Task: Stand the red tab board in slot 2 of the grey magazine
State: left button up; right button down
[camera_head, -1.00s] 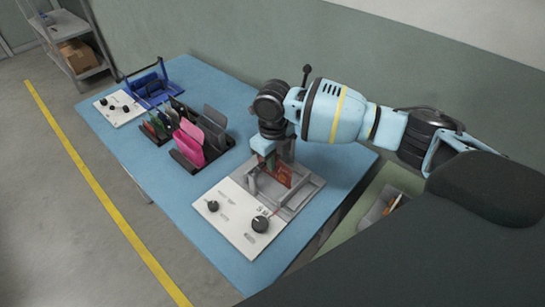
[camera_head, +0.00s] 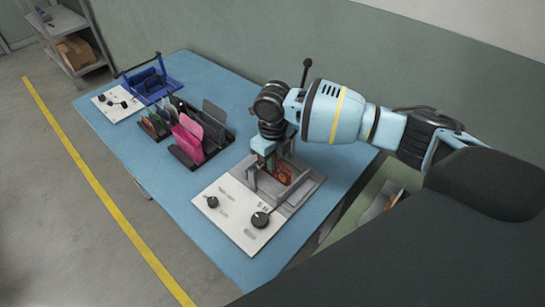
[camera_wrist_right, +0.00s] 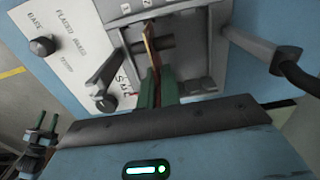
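The grey magazine (camera_head: 296,196) stands on a white panel at the table's near end; it also shows in the wrist view (camera_wrist_right: 200,70). The red tab board (camera_head: 285,173) is upright at the magazine, partly hidden behind its grey frame. In the wrist view the board (camera_wrist_right: 151,45) shows nearly edge-on as an orange strip. My right gripper (camera_wrist_right: 156,88) has its green fingers closed on the board's near end, and is over the magazine in the head view (camera_head: 268,155). I cannot tell which slot the board is at or how deep it sits.
A black rack (camera_head: 222,145) with pink, grey and green boards stands left of the magazine. A blue fixture (camera_head: 155,85) with a white panel is at the far end. Black knobs (camera_head: 261,219) stick up from the near panel. Blue tabletop is free along the edges.

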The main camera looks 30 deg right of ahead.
jog(key=c, duration=1.1)
grip_release()
pick_arm(q)
jog(key=shift+r, duration=0.1)
pick_arm(e)
jog(key=shift+r, duration=0.1)
pick_arm(q)
jog(key=shift+w+r+t+p, duration=0.3)
jog(key=shift+w+r+p, duration=0.45)
jog(key=shift+w+r, duration=0.25)
pick_arm(e)
jog(key=shift+r, duration=1.4)
pick_arm(q)
jog(key=shift+s, duration=0.15)
jog(key=shift+r, duration=0.1)
pick_arm(e)
jog(key=shift+r, duration=0.1)
pick_arm(q)
jog(key=shift+t, duration=0.4)
jog(key=shift+w+r+p, duration=1.1)
jog(key=shift+w+r, duration=0.4)
jog(key=shift+r, duration=0.25)
pick_arm(e)
jog(key=shift+r, duration=2.9)
